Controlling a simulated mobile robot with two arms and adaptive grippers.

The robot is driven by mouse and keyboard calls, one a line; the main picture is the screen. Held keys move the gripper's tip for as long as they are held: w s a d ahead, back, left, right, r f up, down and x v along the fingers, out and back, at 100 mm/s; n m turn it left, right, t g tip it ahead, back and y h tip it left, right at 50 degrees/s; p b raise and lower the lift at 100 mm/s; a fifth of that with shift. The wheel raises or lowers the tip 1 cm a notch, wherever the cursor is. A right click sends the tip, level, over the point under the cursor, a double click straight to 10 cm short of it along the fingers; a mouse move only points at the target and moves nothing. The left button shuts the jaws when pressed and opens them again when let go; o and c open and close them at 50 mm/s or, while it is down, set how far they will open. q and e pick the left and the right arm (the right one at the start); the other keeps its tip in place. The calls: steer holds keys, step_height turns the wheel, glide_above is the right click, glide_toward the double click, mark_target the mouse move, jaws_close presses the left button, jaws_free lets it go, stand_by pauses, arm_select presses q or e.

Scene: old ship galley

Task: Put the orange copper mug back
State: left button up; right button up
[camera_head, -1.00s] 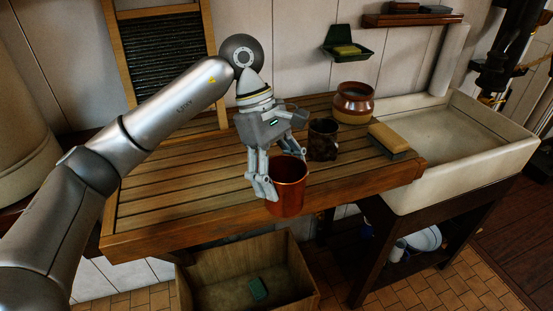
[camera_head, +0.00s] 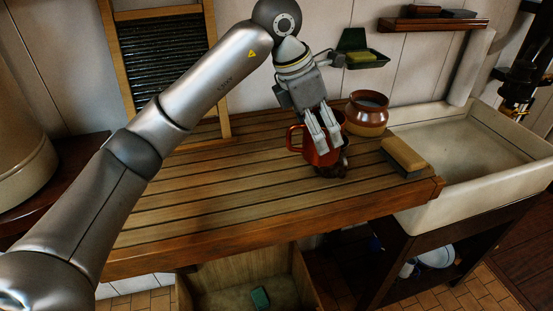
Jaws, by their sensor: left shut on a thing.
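My left gripper (camera_head: 323,142) is shut on the orange copper mug (camera_head: 309,150), over the right part of the slatted wooden board. The mug's handle points left, and my fingers hide part of its body. A dark mug (camera_head: 343,165) shows in part beside and below the copper mug, mostly hidden by it and by my fingers. I cannot tell whether the two mugs touch. My right gripper is not in view.
A brown and cream pot (camera_head: 367,114) stands just behind the mugs. A brush (camera_head: 404,155) lies to their right, before the pale sink (camera_head: 430,213). The board's left and middle (camera_head: 220,195) are clear. A wooden crate (camera_head: 213,301) with a green block stands below.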

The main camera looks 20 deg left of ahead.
arm_select(q)
steer(key=a+f+p, duration=0.1)
steer(key=a+f, duration=0.2)
steer(key=a+f+p, duration=0.2)
steer(key=a+f, duration=0.1)
steer(key=w+a+f+p, duration=0.1)
steer(key=a+f+p, duration=0.1)
steer(key=a+f, duration=0.1)
steer(key=shift+a+f, duration=0.35)
steer(key=shift+f, duration=0.65)
steer(key=shift+f, duration=0.1)
steer(key=o, duration=0.6)
steer(key=shift+f, duration=0.1)
steer(key=o, duration=0.5)
